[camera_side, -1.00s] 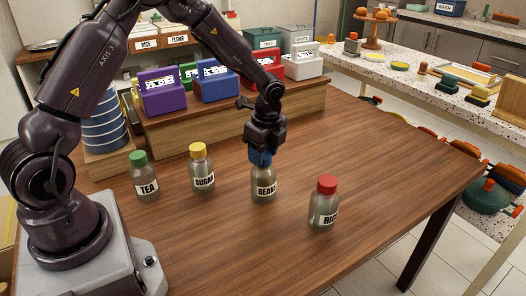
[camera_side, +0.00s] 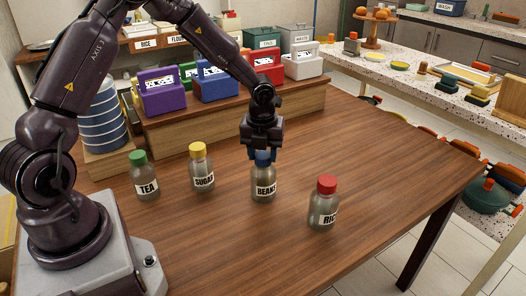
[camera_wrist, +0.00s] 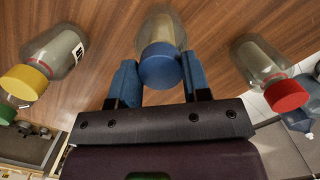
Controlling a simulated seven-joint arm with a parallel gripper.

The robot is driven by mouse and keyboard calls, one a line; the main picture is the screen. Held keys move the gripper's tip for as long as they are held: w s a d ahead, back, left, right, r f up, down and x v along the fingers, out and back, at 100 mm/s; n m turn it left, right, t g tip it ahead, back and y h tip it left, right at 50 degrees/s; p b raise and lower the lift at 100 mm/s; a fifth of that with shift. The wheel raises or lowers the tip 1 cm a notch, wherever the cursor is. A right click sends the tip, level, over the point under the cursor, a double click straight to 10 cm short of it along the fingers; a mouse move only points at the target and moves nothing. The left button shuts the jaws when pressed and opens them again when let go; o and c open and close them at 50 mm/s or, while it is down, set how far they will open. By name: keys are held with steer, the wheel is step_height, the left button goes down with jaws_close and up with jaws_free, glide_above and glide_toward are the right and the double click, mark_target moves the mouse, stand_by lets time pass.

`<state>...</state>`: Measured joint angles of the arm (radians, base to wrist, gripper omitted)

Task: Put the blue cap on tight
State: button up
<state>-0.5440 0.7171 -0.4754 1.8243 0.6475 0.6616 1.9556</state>
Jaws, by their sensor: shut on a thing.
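The blue cap (camera_wrist: 160,66) sits on top of the jar labelled BEANS (camera_side: 263,187), which stands upright on the wooden table. My gripper (camera_side: 262,155) points down over this jar. In the wrist view my gripper (camera_wrist: 160,82) has its two blue fingers on either side of the cap, shut on it. The cap is at the jar's mouth; I cannot tell how tightly it is seated. In the side view the fingers hide most of the cap.
A yellow-capped SUGAR jar (camera_side: 202,172) and a green-capped TEA jar (camera_side: 146,182) stand to the left. A red-capped RICE jar (camera_side: 323,210) stands to the right. A wooden shelf (camera_side: 290,113) with coloured boxes is behind. The table's right side is clear.

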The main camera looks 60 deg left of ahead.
steer(key=o, duration=1.2)
steer(key=shift+r, duration=2.45)
